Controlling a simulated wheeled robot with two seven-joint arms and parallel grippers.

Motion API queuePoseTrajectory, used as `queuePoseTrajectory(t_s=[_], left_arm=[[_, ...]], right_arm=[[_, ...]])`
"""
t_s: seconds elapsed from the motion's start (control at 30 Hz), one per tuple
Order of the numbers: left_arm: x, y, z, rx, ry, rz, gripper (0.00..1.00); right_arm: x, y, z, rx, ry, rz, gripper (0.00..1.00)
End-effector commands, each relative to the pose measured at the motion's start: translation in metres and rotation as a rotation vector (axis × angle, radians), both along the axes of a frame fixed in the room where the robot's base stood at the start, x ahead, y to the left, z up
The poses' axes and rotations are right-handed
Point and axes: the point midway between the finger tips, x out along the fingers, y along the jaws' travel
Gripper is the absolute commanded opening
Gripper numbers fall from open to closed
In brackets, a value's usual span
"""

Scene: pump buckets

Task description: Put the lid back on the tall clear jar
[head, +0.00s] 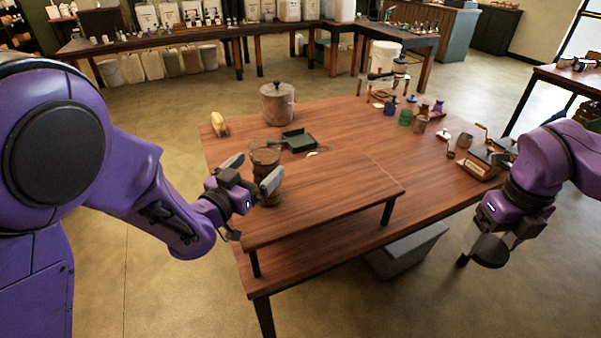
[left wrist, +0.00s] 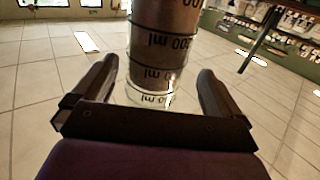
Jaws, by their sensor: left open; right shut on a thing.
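The tall clear jar (head: 265,157), with brown contents, stands upright at the left part of the wooden table, without a lid on its top. My left gripper (head: 254,171) is open, with one finger on each side of the jar. In the left wrist view the jar (left wrist: 163,45) shows measuring marks and sits between the open fingers (left wrist: 157,70), with gaps visible on both sides. My right gripper (head: 487,232) is shut on a dark round disc (head: 489,251), which looks like the lid, held low off the table's right front side. Its fingertips are mostly hidden.
A raised wooden shelf (head: 325,200) stands at the table's front. A metal pot (head: 277,103), a green tray (head: 299,140) and a yellowish object (head: 219,124) lie beyond the jar. Small bottles (head: 406,117) and a wooden-handled device (head: 480,163) are at the right. A grey box (head: 407,252) is underneath.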

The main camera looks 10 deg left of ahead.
Motion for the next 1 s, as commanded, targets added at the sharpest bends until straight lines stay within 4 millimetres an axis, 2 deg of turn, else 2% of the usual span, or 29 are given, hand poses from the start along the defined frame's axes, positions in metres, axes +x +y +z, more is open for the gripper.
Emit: queuePoseTrajectory(t_s=[0.07, 0.23, 0.4, 0.77, 1.0], left_arm=[[0.003, -0.002, 0.001, 0.000, 0.000, -0.001, 0.99], [0.027, -0.015, 0.003, 0.000, 0.000, -0.002, 0.99], [0.046, -0.021, 0.000, 0.000, 0.000, 0.000, 0.99], [0.048, -0.022, -0.001, 0.000, -0.001, 0.000, 0.99], [0.047, -0.022, -0.001, 0.000, -0.001, 0.000, 0.21]], right_arm=[[0.000, 0.000, 0.003, 0.000, 0.000, 0.000, 0.49], [0.000, 0.000, 0.020, 0.000, 0.000, 0.000, 0.49], [0.000, 0.000, 0.024, 0.000, 0.000, 0.000, 0.49], [0.000, 0.000, 0.023, 0.000, 0.000, 0.000, 0.49], [0.000, 0.000, 0.023, 0.000, 0.000, 0.000, 0.49]])
